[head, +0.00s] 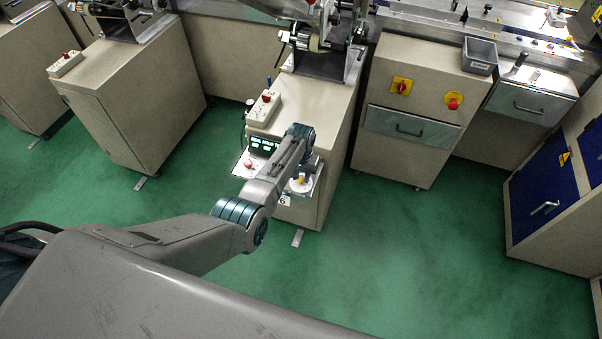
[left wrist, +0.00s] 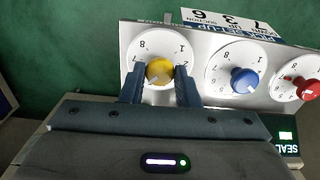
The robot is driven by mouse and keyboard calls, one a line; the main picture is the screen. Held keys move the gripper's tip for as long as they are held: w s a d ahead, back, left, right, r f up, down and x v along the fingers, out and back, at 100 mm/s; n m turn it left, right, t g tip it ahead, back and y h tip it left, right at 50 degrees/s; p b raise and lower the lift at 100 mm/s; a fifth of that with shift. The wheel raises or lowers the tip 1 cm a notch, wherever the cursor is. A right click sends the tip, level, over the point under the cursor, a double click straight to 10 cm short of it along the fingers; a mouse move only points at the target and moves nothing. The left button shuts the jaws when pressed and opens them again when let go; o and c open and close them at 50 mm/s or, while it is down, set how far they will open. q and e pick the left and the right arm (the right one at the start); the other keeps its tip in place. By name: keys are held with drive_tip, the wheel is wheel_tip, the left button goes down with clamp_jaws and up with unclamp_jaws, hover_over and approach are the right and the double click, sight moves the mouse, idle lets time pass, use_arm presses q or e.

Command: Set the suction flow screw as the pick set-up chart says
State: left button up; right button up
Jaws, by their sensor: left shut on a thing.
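My left gripper (left wrist: 159,76) is shut on the yellow knob (left wrist: 160,71), with one finger on each side. The knob sits on a round white dial with black numbers; 8, 1, 2 and 7 show, and my gripper hides the lower part. A blue knob (left wrist: 245,80) and a red knob (left wrist: 306,88) stand on similar dials to the right. The pick set-up chart (left wrist: 229,24) is above the dials, upside down and partly cut off; figures such as 7, 3 and 6 show, with the word suction. In the head view the yellow knob (head: 299,180) is beside my left wrist. My right gripper is out of view.
The panel is on a beige machine cabinet (head: 331,130). A control box with a red button (head: 266,97) and a lit display (head: 264,144) are close to my arm. More cabinets stand left and right. The green floor (head: 420,250) is clear at front right.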

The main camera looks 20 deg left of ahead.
sight(301, 177)
use_arm(q)
drive_tip(key=shift+m, duration=1.1)
drive_tip(key=o, duration=1)
drive_tip(key=shift+c, duration=0.2)
drive_tip(key=shift+r+p, duration=0.15)
drive_tip(key=shift+p, duration=0.15)
wheel_tip(301, 177, up, 11)
drive_tip(key=shift+f+b, duration=0.2)
drive_tip(key=shift+b, duration=0.25)
drive_tip(key=shift+w, duration=0.1)
